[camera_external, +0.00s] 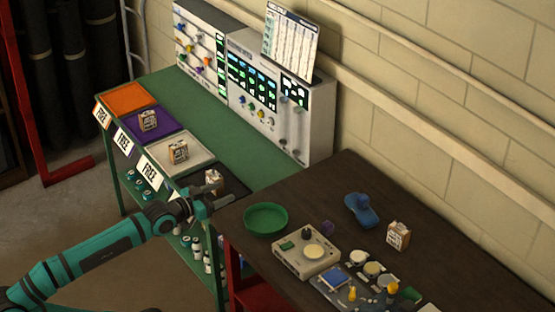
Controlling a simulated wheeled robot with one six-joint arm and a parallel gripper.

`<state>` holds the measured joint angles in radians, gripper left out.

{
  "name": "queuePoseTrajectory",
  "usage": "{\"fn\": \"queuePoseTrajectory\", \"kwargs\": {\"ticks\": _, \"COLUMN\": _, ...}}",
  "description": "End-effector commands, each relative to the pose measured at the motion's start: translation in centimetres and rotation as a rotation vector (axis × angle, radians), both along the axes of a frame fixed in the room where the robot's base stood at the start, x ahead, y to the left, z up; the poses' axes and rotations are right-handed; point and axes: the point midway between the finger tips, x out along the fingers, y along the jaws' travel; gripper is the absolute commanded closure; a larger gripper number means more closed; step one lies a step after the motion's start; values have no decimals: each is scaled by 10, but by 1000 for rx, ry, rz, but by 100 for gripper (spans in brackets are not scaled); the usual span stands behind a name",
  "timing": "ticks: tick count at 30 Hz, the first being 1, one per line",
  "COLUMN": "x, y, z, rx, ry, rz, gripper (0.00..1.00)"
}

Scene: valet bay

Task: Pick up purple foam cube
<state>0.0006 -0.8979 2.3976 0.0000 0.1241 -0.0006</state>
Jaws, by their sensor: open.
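My gripper (222,198) is open and empty, above the left end of the dark table by the black mat.
Several small parts lie in front. A green bench (215,130) with coloured mats and patterned boxes is at left; the wall is behind.

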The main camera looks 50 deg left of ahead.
Motion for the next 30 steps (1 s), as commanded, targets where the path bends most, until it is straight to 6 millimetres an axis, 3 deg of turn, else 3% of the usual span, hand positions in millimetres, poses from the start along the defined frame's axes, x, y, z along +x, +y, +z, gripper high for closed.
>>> {"fn": "queuePoseTrajectory", "kwargs": {"ticks": 5, "x": 20, "y": -4, "z": 6, "rx": -12, "ry": 73, "rz": -11, "gripper": 44}}
{"fn": "queuePoseTrajectory", "kwargs": {"ticks": 18, "x": 113, "y": -33, "z": 20, "rx": -55, "ry": 466, "rz": -54, "gripper": 44}}
{"fn": "queuePoseTrajectory", "kwargs": {"ticks": 30, "x": 189, "y": -69, "z": 17, "rx": -66, "ry": 830, "rz": -66, "gripper": 44}}
